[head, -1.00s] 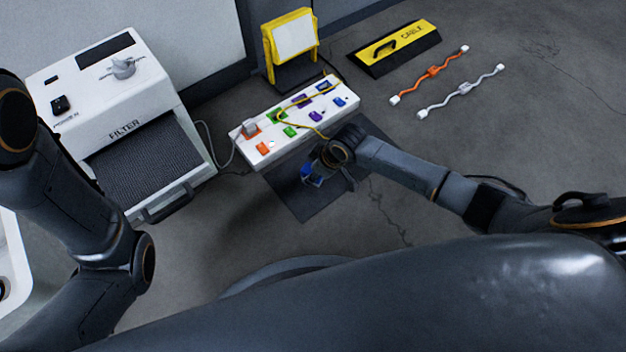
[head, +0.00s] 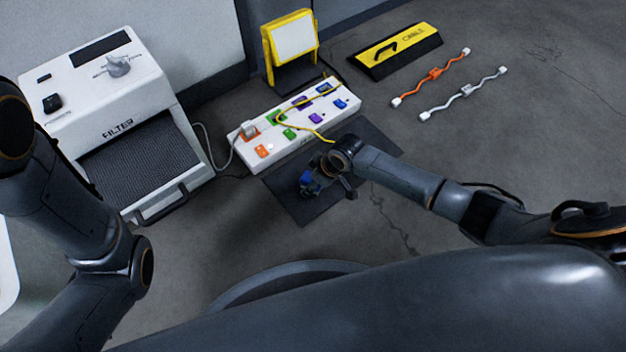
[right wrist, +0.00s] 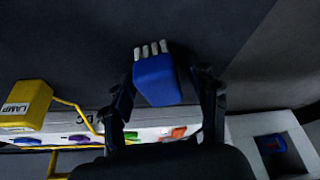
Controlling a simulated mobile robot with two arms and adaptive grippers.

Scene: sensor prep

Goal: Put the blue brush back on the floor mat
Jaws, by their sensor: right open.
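The blue brush (head: 310,182) is at the dark floor mat (head: 302,208), seen against its near left part; the arm hides part of the mat. In the right wrist view, the brush (right wrist: 156,80) has a blue body and pale bristles and lies between my fingers, with a gap beside the right-hand finger. Whether it rests fully on the mat is hard to tell. My right gripper (head: 322,180) is low over the mat, open around the brush. My left arm shows at the left, but its gripper is out of view.
A white power strip (head: 270,158) with coloured plugs and a yellow cord lies along the mat's far edge. A white filter unit (head: 118,131) stands left. A yellow lamp (head: 291,45), a yellow cable cover (head: 396,50), and orange (head: 432,76) and white (head: 462,95) cables lie beyond. Floor at right is clear.

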